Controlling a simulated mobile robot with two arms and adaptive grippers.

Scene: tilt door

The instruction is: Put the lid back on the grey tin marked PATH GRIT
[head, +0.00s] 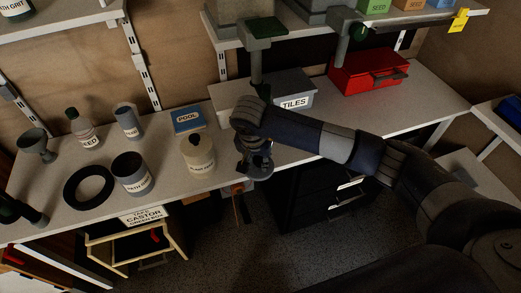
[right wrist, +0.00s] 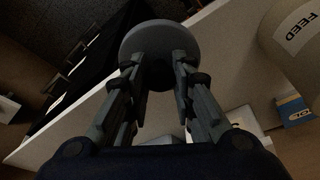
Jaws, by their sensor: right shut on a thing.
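A grey open-topped tin (head: 131,174) stands upright on the bench at the left; its label is partly readable and seems to end in GRIT. My right gripper (head: 257,160) is shut on a round grey lid (head: 258,172), over the bench's front edge and to the right of the tin. In the right wrist view the lid (right wrist: 158,38) shows as a disc at the tips of my right gripper (right wrist: 158,65). The far side of the lid is hidden.
A cream FEED container (head: 198,154) stands between the tin and my gripper. A black ring (head: 68,190) lies left of the tin. A blue box (head: 188,120), a grey TILES box (head: 295,92) and a red box (head: 365,72) are behind. A drawer (head: 110,250) is open below.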

